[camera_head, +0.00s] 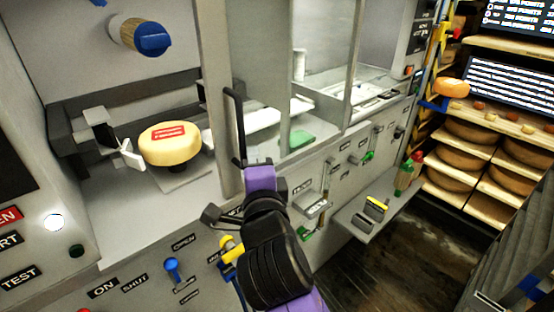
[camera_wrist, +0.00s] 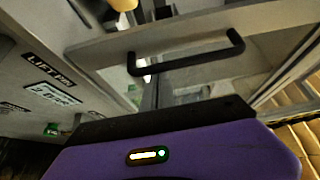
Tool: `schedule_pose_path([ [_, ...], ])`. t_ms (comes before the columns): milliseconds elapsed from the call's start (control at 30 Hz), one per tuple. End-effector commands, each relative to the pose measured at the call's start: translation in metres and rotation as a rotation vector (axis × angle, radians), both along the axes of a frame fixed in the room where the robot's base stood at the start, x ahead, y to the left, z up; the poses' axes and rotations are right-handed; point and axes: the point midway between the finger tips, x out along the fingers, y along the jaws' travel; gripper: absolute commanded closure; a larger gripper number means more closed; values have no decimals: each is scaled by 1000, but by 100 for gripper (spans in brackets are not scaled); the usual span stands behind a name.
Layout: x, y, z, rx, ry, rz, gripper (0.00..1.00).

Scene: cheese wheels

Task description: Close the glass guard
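The glass guard is a clear pane in a grey frame (camera_head: 213,85), with a black bar handle (camera_head: 235,125) on its front. It stands to the right of the bay that holds a yellow cheese wheel (camera_head: 170,147), and the bay's front is uncovered. My purple and black gripper (camera_head: 243,164) is at the lower end of the handle in the head view. In the wrist view the whole handle (camera_wrist: 185,62) shows beyond the gripper's black front edge (camera_wrist: 165,120), not gripped. The fingers cannot be made out, and I cannot tell whether they touch the handle.
A blue-capped roller (camera_head: 140,36) sticks out above the cheese. A panel with labelled controls, including a blue knob (camera_head: 171,265), runs below the bay. A small shelf (camera_head: 362,212) juts out at the right. Shelves of cheese wheels (camera_head: 470,157) stand farther right.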

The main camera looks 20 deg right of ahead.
Motion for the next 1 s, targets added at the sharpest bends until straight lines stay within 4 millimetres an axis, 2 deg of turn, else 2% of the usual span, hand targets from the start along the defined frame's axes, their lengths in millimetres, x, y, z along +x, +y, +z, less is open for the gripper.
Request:
schedule_pose_path([
  [33,-6,24,-7,2,-6,17,100],
  [500,-64,177,-6,3,-5,14,100],
  [700,-81,225,-4,1,-2,10,100],
  [800,-87,242,-3,1,-2,8,100],
  [1000,-95,262,-1,0,-1,5,100],
])
